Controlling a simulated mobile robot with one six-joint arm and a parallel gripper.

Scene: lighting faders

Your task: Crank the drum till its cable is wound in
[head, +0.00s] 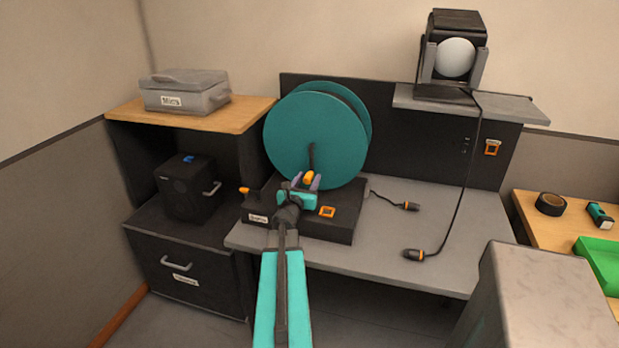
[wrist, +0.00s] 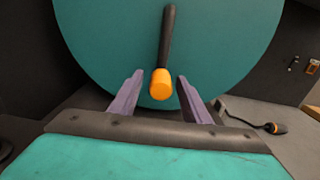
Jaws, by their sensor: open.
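The teal drum (head: 310,125) stands upright on a black base (head: 335,228) on the grey bench; it fills the upper wrist view (wrist: 110,45). A dark crank arm (wrist: 168,35) hangs down its face and ends in an orange handle (wrist: 161,83). The handle (head: 309,177) also shows in the head view. My gripper (wrist: 156,92) is open, with its two purple fingers to the left and right of the handle. I cannot tell whether either finger touches it. A short cable ending in an orange-banded plug (head: 407,206) lies on the bench right of the base.
A small orange lever (head: 245,190) and an orange-framed switch (head: 327,211) are on the base. Another cable hangs from the lamp (head: 455,58) to a plug (head: 425,254) on the bench. A black speaker-like box (head: 186,188) stands at left. The bench's right part is mostly clear.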

